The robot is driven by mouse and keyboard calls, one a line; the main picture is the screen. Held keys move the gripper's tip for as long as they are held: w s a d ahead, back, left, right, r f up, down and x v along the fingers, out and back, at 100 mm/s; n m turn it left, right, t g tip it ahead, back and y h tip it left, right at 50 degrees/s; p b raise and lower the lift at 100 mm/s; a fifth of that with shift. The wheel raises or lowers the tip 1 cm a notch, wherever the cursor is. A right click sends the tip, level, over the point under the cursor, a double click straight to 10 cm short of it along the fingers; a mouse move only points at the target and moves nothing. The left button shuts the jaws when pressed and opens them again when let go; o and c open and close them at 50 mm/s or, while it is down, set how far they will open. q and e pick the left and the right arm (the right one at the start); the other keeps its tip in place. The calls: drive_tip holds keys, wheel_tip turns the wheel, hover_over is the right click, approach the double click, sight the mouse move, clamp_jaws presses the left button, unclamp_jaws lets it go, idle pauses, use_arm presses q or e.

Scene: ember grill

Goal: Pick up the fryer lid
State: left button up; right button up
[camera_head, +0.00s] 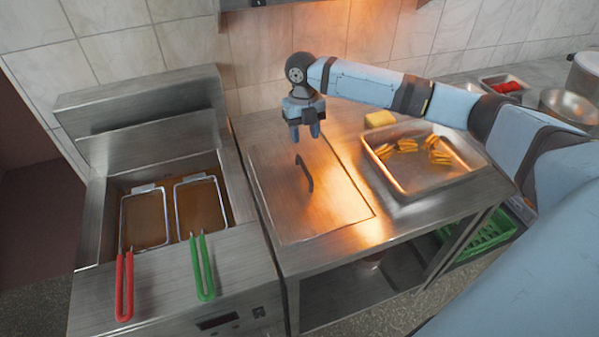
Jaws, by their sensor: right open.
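The fryer lid (327,200) is a flat metal plate with a dark upright handle (304,174). It lies on the steel table between the fryer and the tray. My right gripper (305,134) is open and empty, pointing down above the far part of the lid. In the picture it sits just above the handle, apart from it. The fryer (167,287) stands at the left with its oil well uncovered. My left gripper is not in view.
Two wire baskets sit in the fryer, one with a red handle (124,287), one with a green handle (203,268). A metal tray (408,193) with several food pieces stands right of the lid, a yellow block (379,118) behind it. The tiled wall (260,50) closes off the back.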

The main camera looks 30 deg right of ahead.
hover_over(304, 165)
drive_tip(key=f, duration=0.5)
drive_tip(key=shift+d+f, duration=0.25)
drive_tip(key=shift+d, duration=0.05)
drive_tip(key=shift+a+f+p, duration=0.1)
drive_tip(key=shift+f+p, duration=0.2)
drive_tip(key=shift+f, duration=0.3)
drive_tip(key=f, duration=0.3)
drive_tip(key=shift+s+a+f+p, duration=0.1)
drive_tip(key=shift+a+f+p, duration=0.15)
drive_tip(key=shift+p, duration=0.15)
drive_tip(key=shift+f, duration=0.5)
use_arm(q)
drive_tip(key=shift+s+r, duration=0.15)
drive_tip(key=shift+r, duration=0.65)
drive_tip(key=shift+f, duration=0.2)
use_arm(e)
drive_tip(key=shift+r, duration=0.1)
clamp_jaws()
